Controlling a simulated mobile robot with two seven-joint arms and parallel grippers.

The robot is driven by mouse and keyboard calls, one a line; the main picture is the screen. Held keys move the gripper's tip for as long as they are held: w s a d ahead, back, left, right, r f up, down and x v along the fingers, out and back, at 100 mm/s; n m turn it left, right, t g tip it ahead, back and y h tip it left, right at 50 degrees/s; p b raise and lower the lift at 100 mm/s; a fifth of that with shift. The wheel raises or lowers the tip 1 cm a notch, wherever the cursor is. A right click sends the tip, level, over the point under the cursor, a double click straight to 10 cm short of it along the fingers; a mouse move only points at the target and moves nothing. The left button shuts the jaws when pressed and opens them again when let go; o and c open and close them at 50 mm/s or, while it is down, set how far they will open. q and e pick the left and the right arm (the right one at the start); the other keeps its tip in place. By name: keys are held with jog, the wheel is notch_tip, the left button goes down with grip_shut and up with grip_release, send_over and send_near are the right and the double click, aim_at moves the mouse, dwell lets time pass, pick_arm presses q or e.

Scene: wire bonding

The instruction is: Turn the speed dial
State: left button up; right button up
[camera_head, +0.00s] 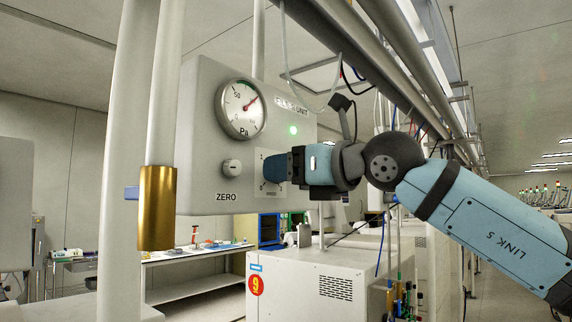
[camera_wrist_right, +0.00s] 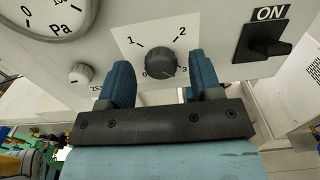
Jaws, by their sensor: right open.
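The speed dial (camera_wrist_right: 160,64) is a dark round knob on a white plate marked with numbers, on the front of the grey unit (camera_head: 205,85). Its pointer direction is hard to make out. My right gripper (camera_head: 272,168) is at the unit's front and hides the dial in the head view. In the right wrist view my right gripper (camera_wrist_right: 160,66) is open, one blue finger on each side of the dial, with a visible gap to each side. Whether the fingertips reach the panel is unclear. My left gripper is not in view.
A Pa gauge (camera_head: 240,108) and a ZERO knob (camera_head: 232,168) are left of the dial. A black ON switch (camera_wrist_right: 262,42) is close to its right. A green light (camera_head: 293,130) is lit above. White poles and a brass cylinder (camera_head: 157,208) stand at the left.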

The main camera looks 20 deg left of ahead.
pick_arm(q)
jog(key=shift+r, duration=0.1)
pick_arm(e)
jog(key=shift+w+a, duration=0.1)
jog(key=shift+a, duration=0.25)
jog(key=c, duration=0.9)
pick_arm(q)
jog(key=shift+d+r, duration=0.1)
pick_arm(e)
jog(key=shift+c, duration=0.2)
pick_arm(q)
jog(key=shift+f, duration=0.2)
